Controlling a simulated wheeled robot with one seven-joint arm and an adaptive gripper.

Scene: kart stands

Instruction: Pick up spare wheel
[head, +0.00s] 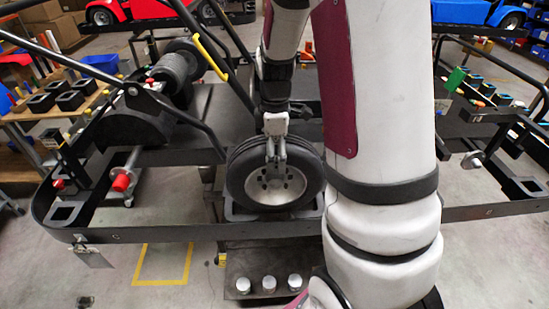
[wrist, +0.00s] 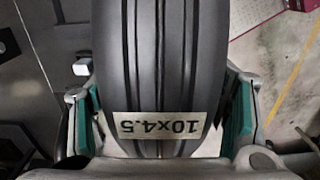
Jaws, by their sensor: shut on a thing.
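The spare wheel (head: 247,181) is a black grooved tire with a silver hub, standing upright in the middle of the head view. It rests in or just over a black tray-like holder (head: 236,214); I cannot tell whether it touches. My gripper (head: 277,152) comes down from above and is shut on the wheel. In the wrist view the tire (wrist: 160,60) fills the middle, with a "10x4.5" label facing me. The teal finger pads of my gripper (wrist: 162,125) lie on either side of it. The lower part of the wheel's far side is hidden.
A black kart frame rail (head: 150,235) runs in front of and around the wheel. A bar with a red end (head: 121,182) sticks out at left. Several silver round caps (head: 269,284) sit on a dark plate below. My arm covers much of the right. Grey floor is open at front left.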

